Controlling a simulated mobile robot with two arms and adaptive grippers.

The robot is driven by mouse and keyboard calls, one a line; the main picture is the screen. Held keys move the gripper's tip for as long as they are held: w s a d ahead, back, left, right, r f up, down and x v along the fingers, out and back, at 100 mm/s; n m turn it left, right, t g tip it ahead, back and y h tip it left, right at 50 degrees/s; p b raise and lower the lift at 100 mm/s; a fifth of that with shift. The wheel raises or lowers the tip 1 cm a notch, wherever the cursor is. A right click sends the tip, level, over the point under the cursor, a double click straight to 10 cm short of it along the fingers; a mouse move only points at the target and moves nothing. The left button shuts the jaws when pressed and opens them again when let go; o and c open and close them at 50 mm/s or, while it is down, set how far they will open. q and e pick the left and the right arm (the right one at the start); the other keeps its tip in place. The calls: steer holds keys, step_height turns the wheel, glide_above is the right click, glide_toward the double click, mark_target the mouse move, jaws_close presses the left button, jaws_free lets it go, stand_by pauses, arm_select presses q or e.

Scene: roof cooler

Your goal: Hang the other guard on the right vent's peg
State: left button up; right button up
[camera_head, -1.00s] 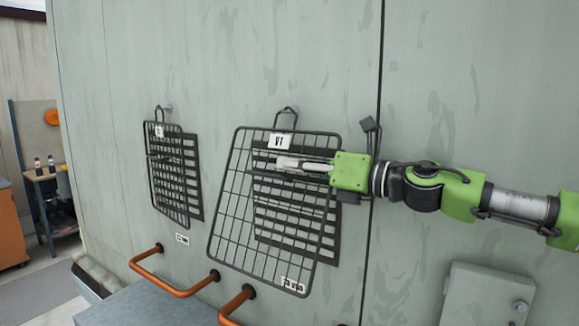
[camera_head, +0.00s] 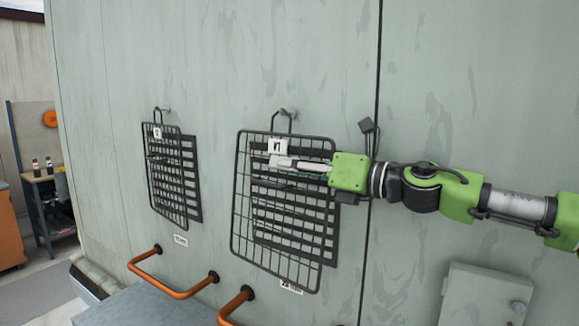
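The right guard (camera_head: 236,215), a dark wire grille with a tall top loop and a white tag, stands in front of the right vent (camera_head: 325,235). Its loop meets the right peg (camera_head: 290,113); whether it is fully over the peg is too small to tell. My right gripper (camera_head: 285,162) reaches in from the right and appears shut on the guard's upper part, beside the tag. The rear finger is hidden. The other guard (camera_head: 150,190) hangs by its loop at the left peg (camera_head: 167,110), in front of the left vent (camera_head: 193,175). My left gripper is not in view.
Orange-brown handrails (camera_head: 170,290) stick out below the vents. A grey box (camera_head: 485,295) is on the wall at lower right. A small shelf with bottles (camera_head: 42,180) stands far left. The wall above the vents is clear.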

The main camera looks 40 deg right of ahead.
steer(key=shift+f, duration=0.15)
steer(key=shift+v, duration=0.85)
steer(key=v, duration=1)
steer(key=shift+s+d, duration=0.1)
